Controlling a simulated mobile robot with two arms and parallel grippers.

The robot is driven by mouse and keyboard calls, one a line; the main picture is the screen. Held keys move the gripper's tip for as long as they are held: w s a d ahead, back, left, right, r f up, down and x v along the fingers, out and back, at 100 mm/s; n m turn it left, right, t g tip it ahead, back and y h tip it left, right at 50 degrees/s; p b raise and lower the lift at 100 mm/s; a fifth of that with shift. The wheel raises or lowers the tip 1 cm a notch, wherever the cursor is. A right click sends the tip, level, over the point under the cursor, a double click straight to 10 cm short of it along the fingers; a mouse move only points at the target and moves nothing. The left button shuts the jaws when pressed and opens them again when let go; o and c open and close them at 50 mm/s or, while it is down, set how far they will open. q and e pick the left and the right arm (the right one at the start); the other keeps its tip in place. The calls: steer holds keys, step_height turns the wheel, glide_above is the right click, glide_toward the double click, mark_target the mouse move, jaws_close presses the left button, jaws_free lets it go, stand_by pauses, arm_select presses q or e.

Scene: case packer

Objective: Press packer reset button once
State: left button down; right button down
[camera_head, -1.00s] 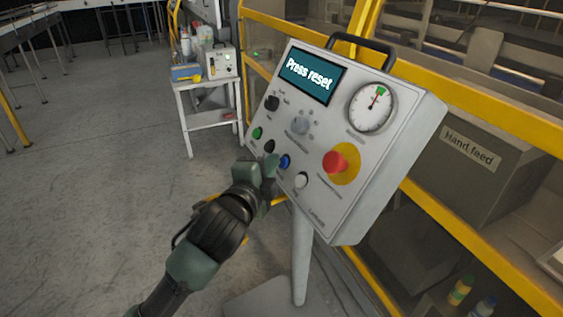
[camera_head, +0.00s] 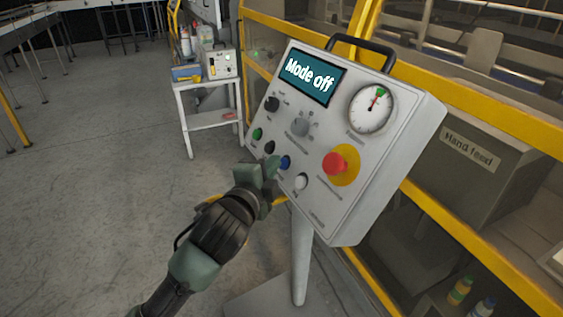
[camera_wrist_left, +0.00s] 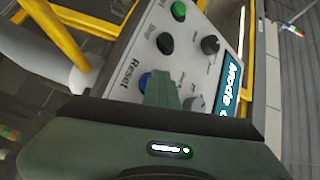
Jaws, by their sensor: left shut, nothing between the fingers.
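The control panel (camera_head: 330,205) is a grey box on a post, and its screen (camera_head: 306,78) reads "Mode off". The blue reset button (camera_head: 286,162) is on its lower left face, beside a black and a green button. In the left wrist view the blue button (camera_wrist_left: 144,80) shows next to the word "Reset", partly hidden by the fingers. My left gripper (camera_head: 272,164) is shut and empty, with its tips at the blue button. I cannot tell whether they touch it. The left fingers also show in the wrist view (camera_wrist_left: 162,92). My right gripper is out of view.
A red emergency knob (camera_head: 335,163) on a yellow disc and a white button (camera_head: 301,181) are near the blue button. A yellow guard frame (camera_head: 480,110) stands behind the panel. A small white table (camera_head: 207,84) stands at the back. The floor at left is clear.

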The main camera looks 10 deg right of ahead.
arm_select(q)
steer(key=shift+s+a+r+p, duration=0.25)
steer(key=shift+a+r+p, duration=0.15)
steer(key=shift+a, duration=0.1)
steer(key=shift+f, duration=0.1)
steer(key=a+p, duration=0.1)
steer(key=s+a+r+p, duration=0.1)
steer(key=a+r+p, duration=0.1)
steer(key=a+p, duration=0.1)
steer(key=shift+s+r, duration=0.25)
steer(key=shift+s, duration=0.05)
